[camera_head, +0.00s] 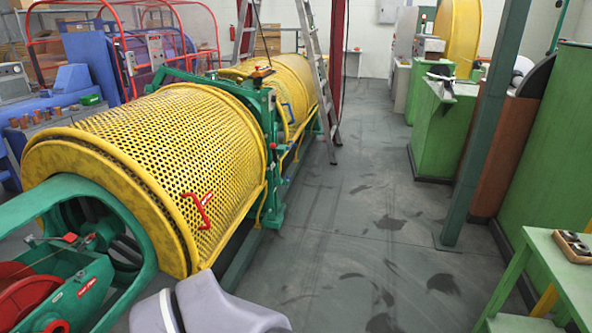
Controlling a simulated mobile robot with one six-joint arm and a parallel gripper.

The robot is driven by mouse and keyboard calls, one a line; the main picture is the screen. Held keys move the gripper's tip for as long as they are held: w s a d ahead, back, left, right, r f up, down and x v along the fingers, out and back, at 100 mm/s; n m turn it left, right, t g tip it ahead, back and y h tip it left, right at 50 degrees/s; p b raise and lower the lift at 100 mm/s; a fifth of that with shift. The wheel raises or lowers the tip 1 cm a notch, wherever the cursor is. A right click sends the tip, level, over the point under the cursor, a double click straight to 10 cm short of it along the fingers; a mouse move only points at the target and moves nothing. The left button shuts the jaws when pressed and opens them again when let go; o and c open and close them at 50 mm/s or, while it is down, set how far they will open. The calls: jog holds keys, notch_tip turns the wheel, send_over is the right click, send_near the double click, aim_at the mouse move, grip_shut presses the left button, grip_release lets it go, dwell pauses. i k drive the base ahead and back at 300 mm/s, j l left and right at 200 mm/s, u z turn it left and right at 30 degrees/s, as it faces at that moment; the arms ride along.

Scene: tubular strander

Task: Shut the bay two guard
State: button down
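A yellow perforated guard (165,150) with a red handle (198,210) curves over the near part of the strander. Past a green frame (268,105), a second yellow guard (292,75) covers the farther part, with a small blue handle (288,110) on its side. I cannot read a bay number on either guard. At the lower left, the green cradle (75,190) with a red reel (22,295) is uncovered, in front of the near guard's open round end. My gripper is not in view; a grey-white part at the bottom edge looks like my arm.
A stepladder (318,75) stands against the machine's far part. A green post (485,130) and green cabinets (440,125) line the right. A green table (565,275) with a small tray is at the lower right. The grey floor between (350,230) is clear.

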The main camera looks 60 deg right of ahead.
aim_at(73, 131)
jog(key=z, duration=1.5)
jog(key=i+j, duration=0.2)
jog(key=i, duration=0.25)
jog(key=i+j, duration=0.2)
jog(key=i, duration=0.2)
jog(key=i+j, duration=0.2)
jog(key=i, duration=0.25)
jog(key=i+j+u, duration=0.1)
jog(key=i+j, duration=0.15)
jog(key=i, duration=0.15)
jog(key=i+j, duration=0.15)
jog(key=i, duration=0.3)
